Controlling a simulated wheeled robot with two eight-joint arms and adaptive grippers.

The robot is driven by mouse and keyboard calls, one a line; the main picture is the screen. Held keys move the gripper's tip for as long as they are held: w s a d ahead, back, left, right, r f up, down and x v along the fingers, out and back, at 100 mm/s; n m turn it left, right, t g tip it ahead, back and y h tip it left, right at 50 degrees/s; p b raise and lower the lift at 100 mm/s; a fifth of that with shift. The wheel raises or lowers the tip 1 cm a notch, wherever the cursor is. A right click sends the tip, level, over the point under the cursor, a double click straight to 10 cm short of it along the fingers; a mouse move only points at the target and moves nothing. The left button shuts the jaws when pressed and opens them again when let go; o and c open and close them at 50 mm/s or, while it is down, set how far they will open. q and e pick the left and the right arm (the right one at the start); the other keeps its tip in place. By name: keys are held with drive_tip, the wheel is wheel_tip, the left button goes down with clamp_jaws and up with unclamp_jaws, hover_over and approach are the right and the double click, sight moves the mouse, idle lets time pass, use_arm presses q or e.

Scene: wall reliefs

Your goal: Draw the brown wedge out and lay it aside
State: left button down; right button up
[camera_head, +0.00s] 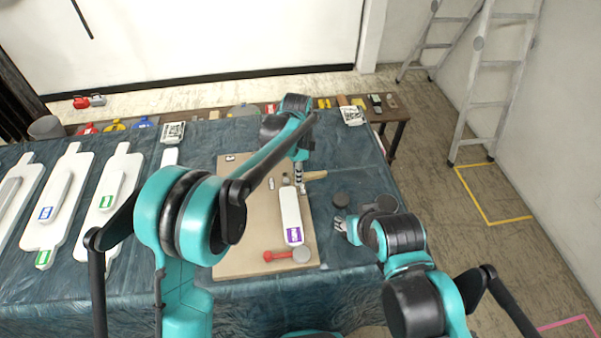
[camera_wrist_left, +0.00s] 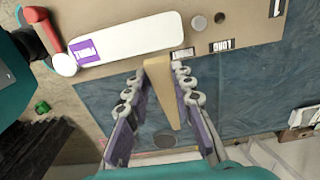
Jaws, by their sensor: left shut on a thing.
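The brown wedge (camera_head: 316,175) sticks out past the right edge of the tan board (camera_head: 238,240). In the left wrist view the wedge (camera_wrist_left: 160,85) lies between the fingers of my left gripper (camera_wrist_left: 162,75), its broad end close to the long white piece with a purple label (camera_wrist_left: 150,35). I cannot tell whether they touch. In the head view my left gripper (camera_head: 300,180) is at the upper end of this white piece (camera_head: 290,207), shut on the wedge. My right gripper (camera_head: 341,224) is low over the cloth, right of the board; its finger opening is unclear.
White panels (camera_head: 60,200) fill the left of the table. Some cloth right of the board is clear.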

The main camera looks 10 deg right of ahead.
use_arm(q)
drive_tip(key=shift+a, duration=2.65)
drive_tip(key=shift+a, duration=0.2)
drive_tip(key=shift+r, duration=0.1)
wheel_tip(320, 180, up, 5)
drive_tip(key=p, duration=0.3)
